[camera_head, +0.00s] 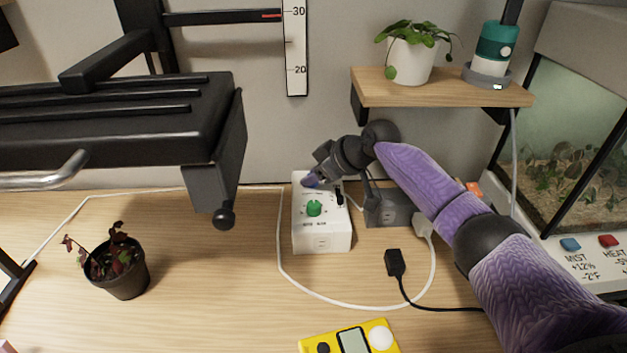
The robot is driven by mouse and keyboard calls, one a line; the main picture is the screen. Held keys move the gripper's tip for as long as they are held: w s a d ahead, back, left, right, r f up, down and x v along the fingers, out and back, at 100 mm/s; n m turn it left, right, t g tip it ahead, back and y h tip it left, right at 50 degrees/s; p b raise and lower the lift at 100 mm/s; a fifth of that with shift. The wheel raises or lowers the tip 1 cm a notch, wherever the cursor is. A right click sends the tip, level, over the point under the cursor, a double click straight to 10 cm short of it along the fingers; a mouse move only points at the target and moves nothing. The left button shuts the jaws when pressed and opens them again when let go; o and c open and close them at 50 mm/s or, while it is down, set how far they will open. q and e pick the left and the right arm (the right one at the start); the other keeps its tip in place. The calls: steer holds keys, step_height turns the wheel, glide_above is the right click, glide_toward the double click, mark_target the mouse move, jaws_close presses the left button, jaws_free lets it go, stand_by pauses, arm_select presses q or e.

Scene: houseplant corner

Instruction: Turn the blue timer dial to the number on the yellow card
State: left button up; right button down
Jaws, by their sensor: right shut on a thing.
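A white timer box (322,236) stands on the wooden table near the wall. A green dial (314,208) sits on its top face. The blue dial (310,182) is at the far end of that face, partly hidden by my right gripper (312,178). My right gripper reaches in from the right and is shut on the blue dial. The numbers around the dial are too small and covered to read. I see no yellow card with a readable number. My left gripper is not in view.
A dark socket block (388,207) is right of the timer. A white cable loops around it, and a black plug (395,263) lies in front. A potted plant (118,268) stands left, and a yellow device (350,340) lies at the front. A black slatted fixture (120,120) overhangs the left.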

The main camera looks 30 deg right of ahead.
steer(key=shift+f+n, duration=0.1)
steer(key=shift+n, duration=0.2)
steer(key=shift+b, duration=0.3)
steer(key=shift+c, duration=1.8)
jaws_free()
steer(key=p+v, duration=0.4)
steer(key=v, duration=0.5)
steer(key=shift+w+d, duration=0.1)
steer(key=shift+d, duration=0.05)
steer(key=shift+s+d+r, duration=0.2)
steer(key=shift+s+r, duration=0.1)
steer(key=shift+r, duration=0.05)
